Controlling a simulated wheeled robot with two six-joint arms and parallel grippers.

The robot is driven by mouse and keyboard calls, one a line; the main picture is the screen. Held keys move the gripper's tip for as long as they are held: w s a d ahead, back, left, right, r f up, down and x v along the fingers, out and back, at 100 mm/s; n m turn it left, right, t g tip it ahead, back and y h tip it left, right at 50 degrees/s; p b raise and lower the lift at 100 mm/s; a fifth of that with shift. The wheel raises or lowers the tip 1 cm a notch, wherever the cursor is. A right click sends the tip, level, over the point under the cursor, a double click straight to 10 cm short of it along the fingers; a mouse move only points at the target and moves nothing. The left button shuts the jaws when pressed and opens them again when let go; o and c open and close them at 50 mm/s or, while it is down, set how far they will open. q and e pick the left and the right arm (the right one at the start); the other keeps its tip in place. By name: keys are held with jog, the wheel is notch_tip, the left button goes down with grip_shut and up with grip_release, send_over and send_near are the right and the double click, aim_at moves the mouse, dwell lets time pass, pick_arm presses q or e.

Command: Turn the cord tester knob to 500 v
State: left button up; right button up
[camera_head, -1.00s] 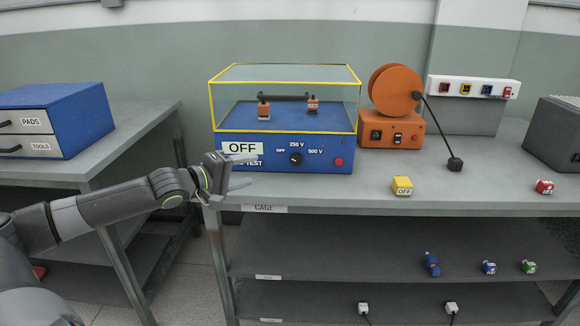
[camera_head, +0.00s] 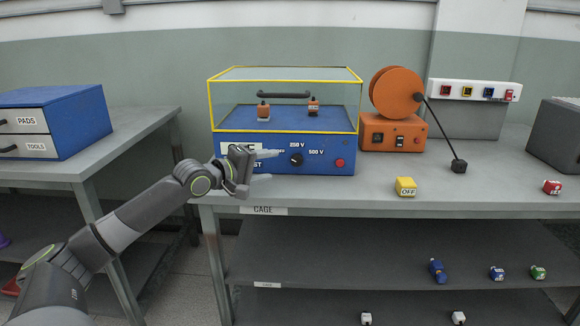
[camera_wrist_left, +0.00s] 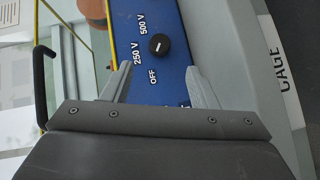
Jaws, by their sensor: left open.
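The cord tester (camera_head: 255,161) is a blue box under a clear, yellow-edged cage on the bench. Its black knob (camera_head: 296,160) is on the front panel, with 250 V above it and 500 V to its right. The knob (camera_wrist_left: 159,45) also shows in the wrist view, with OFF, 250 V and 500 V around it; I cannot tell surely which mark its pale line points to. My left gripper (camera_head: 271,165) is open and empty, just left of the knob, and hides part of the panel. In the wrist view the knob lies beyond the fingertips (camera_wrist_left: 158,70), between their lines, untouched.
A red button (camera_head: 339,163) is on the panel right of the knob. An orange reel unit (camera_head: 392,134) stands to the right. A yellow OFF block (camera_head: 405,187) lies on the bench. The bench front edge with the CAGE label (camera_head: 264,211) is below my gripper.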

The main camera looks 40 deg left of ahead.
aim_at(294, 161)
pick_arm(q)
jog(key=b+x, duration=0.1)
jog(key=x, duration=0.7)
jog(key=shift+w+d, duration=0.15)
jog(key=shift+w, duration=0.15)
pick_arm(e)
jog(key=shift+w+a+r+t, duration=0.15)
jog(key=shift+r+t, duration=0.05)
jog(key=shift+r, duration=0.25)
jog(key=shift+w+a+r+t, duration=0.1)
jog(key=shift+a+r+t, duration=0.1)
jog(key=shift+r, duration=0.2)
pick_arm(q)
jog(key=c, duration=1)
jog(key=shift+o, duration=0.2)
jog(key=shift+r, duration=0.1)
pick_arm(e)
jog(key=shift+s+d, duration=0.15)
